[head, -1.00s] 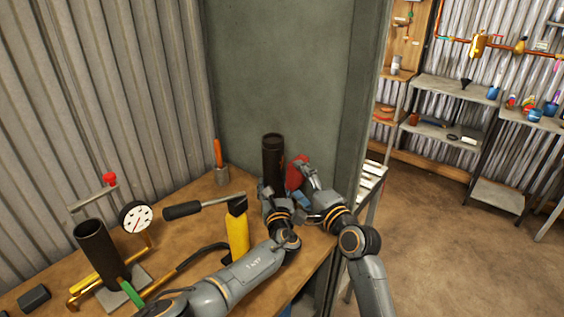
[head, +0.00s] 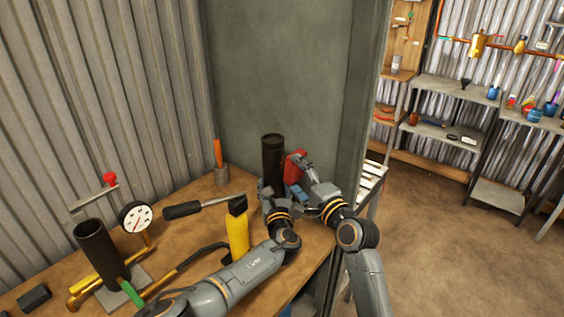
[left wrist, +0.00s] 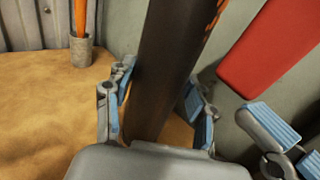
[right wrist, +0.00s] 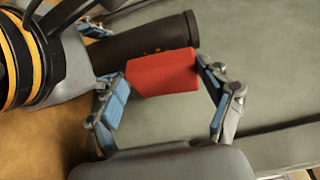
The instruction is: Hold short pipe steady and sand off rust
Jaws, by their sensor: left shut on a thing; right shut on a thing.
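The short pipe (head: 273,158) is dark and stands upright on the bench near the green-grey panel. Orange rust marks show on its side in the left wrist view (left wrist: 172,55). My left gripper (head: 272,197) is shut around its lower part, with a finger on each side (left wrist: 160,110). My right gripper (head: 298,178) is shut on a red block (head: 292,165), which looks like the sanding block. In the right wrist view the red block (right wrist: 162,72) sits between the fingertips, close to the pipe (right wrist: 150,42). I cannot tell whether it touches the pipe.
Another dark pipe (head: 98,248) stands at the left beside a pressure gauge (head: 136,217). A black-handled tool (head: 210,206) and a yellow-bodied tool (head: 238,232) are left of my left gripper. An orange-handled tool stands in a grey cup (head: 221,176). Corrugated wall borders the bench (head: 190,245).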

